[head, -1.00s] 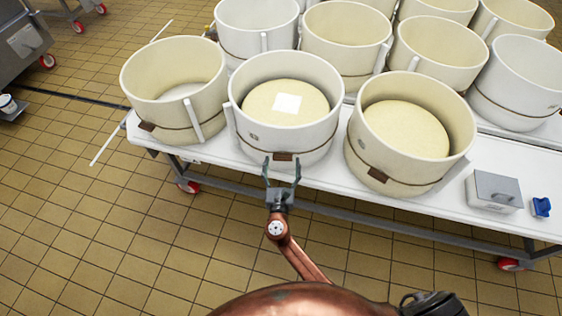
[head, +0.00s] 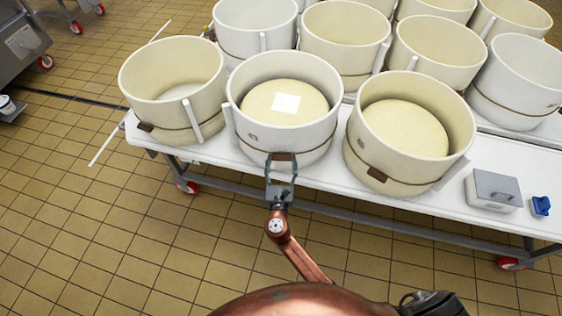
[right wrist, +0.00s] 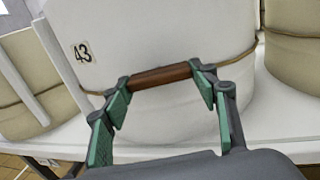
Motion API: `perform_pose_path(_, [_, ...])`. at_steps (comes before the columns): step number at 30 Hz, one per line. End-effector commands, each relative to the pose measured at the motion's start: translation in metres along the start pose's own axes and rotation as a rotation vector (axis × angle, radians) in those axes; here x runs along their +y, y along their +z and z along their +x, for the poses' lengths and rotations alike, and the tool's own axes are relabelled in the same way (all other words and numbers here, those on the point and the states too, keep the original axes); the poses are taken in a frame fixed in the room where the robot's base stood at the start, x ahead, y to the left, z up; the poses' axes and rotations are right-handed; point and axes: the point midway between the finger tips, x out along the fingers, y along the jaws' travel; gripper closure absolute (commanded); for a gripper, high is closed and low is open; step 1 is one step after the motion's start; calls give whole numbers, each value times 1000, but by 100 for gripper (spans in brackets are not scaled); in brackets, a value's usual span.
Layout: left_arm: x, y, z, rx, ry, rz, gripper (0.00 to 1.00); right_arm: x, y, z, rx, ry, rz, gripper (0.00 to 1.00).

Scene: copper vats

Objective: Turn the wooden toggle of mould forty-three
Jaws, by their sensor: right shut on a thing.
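Mould forty-three (head: 300,130) is a white round mould at the front middle of the table, with a pale cheese (head: 262,103) and a white square label inside. Its number, 43, shows in the right wrist view on the mould's wall (right wrist: 150,45). Its brown wooden toggle (right wrist: 160,75) lies level on the cord at the front. My right gripper (head: 281,160) reaches up to the mould's front from below. Its fingers (right wrist: 162,85) are shut on the two ends of the toggle. My left gripper is not in view.
A cream mould with a cheese (head: 405,150) stands close on the right, an empty one (head: 170,110) on the left. A grey-lidded box (head: 493,190) and a blue object (head: 541,206) lie at the right of the white table (head: 225,152). The tiled floor in front is clear.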

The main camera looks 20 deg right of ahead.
Motion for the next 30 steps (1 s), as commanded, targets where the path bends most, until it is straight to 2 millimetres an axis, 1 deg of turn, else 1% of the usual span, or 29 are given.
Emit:
perform_pose_path(1, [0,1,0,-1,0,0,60,3,0,-1,1,1,1,70])
perform_pose_path(7, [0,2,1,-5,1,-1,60,2,0,0,0,3,20,70])
perform_pose_path(11, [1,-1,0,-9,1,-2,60,1,-1,0,-1,3,67,70])
perform_pose_path(14, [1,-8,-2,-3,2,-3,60,1,-1,0,0,3,126,70])
perform_pose_path(17, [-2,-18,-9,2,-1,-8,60,2,-2,0,0,3,200,70])
perform_pose_path(23, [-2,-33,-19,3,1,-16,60,2,-2,0,0,3,384,70])
perform_pose_path(30, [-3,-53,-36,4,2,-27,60,3,-2,0,1,1,613,70])
